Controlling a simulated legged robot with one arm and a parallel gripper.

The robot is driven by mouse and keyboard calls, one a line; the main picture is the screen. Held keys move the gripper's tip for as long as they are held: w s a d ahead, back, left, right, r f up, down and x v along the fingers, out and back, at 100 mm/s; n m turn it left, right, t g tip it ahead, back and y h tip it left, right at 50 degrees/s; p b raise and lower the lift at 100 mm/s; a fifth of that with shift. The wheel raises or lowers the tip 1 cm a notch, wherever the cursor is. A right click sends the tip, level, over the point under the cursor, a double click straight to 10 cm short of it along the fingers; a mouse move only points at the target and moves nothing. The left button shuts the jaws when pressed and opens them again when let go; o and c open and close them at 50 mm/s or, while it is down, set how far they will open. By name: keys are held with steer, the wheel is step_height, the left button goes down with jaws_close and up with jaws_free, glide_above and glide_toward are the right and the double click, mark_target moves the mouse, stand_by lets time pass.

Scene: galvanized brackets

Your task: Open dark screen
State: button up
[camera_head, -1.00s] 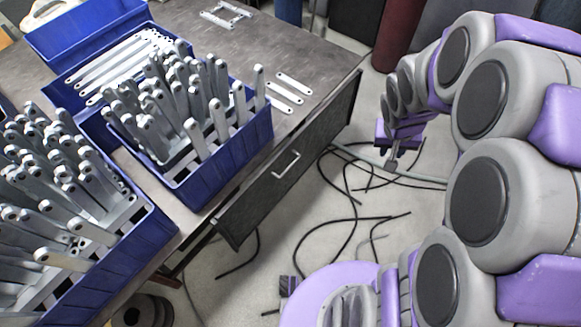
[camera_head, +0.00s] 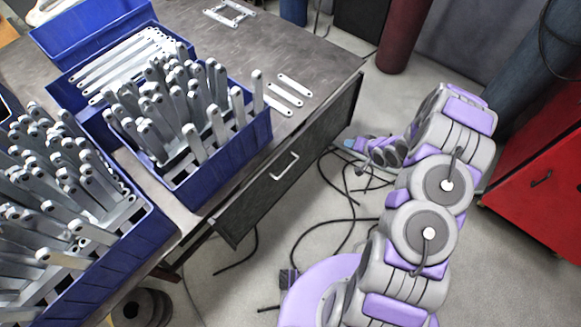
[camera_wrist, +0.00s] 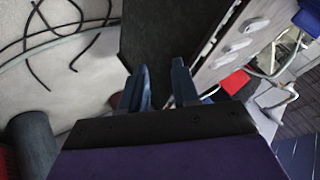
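No display is recognisable. A dark upright panel (camera_head: 360,18) stands on the floor behind the bench in the head view. My gripper (camera_head: 355,144) is low beside the bench's right end, small and partly hidden by my arm in the head view. In the wrist view my gripper (camera_wrist: 161,68) has its two dark blue fingers apart with nothing between them. A dark flat surface (camera_wrist: 165,35) lies beyond the fingertips; I cannot tell which thing it is.
Blue bins (camera_head: 222,155) full of metal brackets stand on the bench (camera_head: 290,50). Black cables (camera_head: 350,205) lie on the floor. A dark red cylinder (camera_head: 402,35), a blue cylinder (camera_head: 548,65) and a red cabinet (camera_head: 535,180) stand behind and right of my arm.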

steer(key=s+a+f+m+t+y+p, duration=0.1)
steer(key=s+a+f+m+y, duration=0.1)
steer(key=s+a+f+y, duration=0.35)
steer(key=m+t+y, duration=0.1)
steer(key=m+y, duration=0.1)
steer(key=m, duration=0.1)
glide_toward(288, 168)
steer(key=shift+f+b+x, duration=0.15)
steer(key=shift+b+x, duration=0.75)
steer(key=shift+x, duration=1.65)
steer(key=shift+f+b+x, duration=0.15)
steer(key=shift+b+x, duration=0.7)
steer(key=shift+x, duration=1.7)
steer(key=shift+d, duration=0.1)
steer(key=shift+f, duration=0.1)
jaws_close()
